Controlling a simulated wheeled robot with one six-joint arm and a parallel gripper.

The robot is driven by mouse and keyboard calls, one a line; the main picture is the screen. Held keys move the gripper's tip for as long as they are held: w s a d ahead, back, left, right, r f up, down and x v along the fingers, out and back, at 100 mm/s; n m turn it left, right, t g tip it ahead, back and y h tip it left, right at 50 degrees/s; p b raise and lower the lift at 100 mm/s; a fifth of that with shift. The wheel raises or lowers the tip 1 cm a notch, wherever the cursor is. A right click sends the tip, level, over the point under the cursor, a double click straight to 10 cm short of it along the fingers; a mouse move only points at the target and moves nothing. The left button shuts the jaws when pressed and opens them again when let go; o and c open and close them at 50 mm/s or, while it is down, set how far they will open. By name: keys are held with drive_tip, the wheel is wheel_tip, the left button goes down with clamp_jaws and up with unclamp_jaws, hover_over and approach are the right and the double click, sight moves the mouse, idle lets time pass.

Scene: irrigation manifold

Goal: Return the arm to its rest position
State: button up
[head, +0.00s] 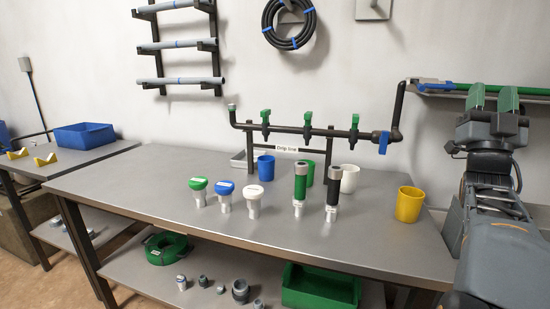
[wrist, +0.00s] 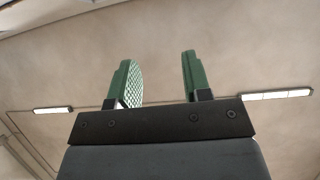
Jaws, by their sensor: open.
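My gripper (head: 493,98) is at the right of the head view, raised above the right end of the metal table (head: 130,190). Its two green fingers point up and stand apart with nothing between them. In the wrist view my gripper (wrist: 160,80) is open and empty against the ceiling. My arm comes up from the lower right corner of the head view and hides part of the wall and the area beyond the table's right end.
A black manifold pipe (head: 290,129) with green valves stands at the table's back. A wall shelf with a green pipe (head: 480,89) is behind my gripper. The table's front left is clear.

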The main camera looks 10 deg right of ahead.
drive_tip(key=w+a+f+n+g+y+p, duration=0.1)
drive_tip(key=w+a+f+g+y+p, duration=0.2)
drive_tip(key=w+a+g+y+p, duration=0.45)
drive_tip(key=w+a+f+n+g+y+p, duration=0.15)
drive_tip(key=w+a+g+y+p, duration=0.25)
drive_tip(key=a+p, duration=0.65)
drive_tip(key=s+a+f+n+g+y+p, duration=0.2)
drive_tip(key=s+a+f+g+p, duration=0.2)
drive_tip(key=s+a+g+p, duration=0.1)
drive_tip(key=s+a+f+n+g+y+p, duration=0.3)
drive_tip(key=s+a+f+g+p, duration=0.2)
drive_tip(key=s+a+p, duration=0.2)
drive_tip(key=s+a, duration=0.2)
drive_tip(key=s, duration=0.2)
drive_tip(key=shift+s+a, duration=0.15)
drive_tip(key=shift+s, duration=0.1)
drive_tip(key=shift+n+g, duration=0.25)
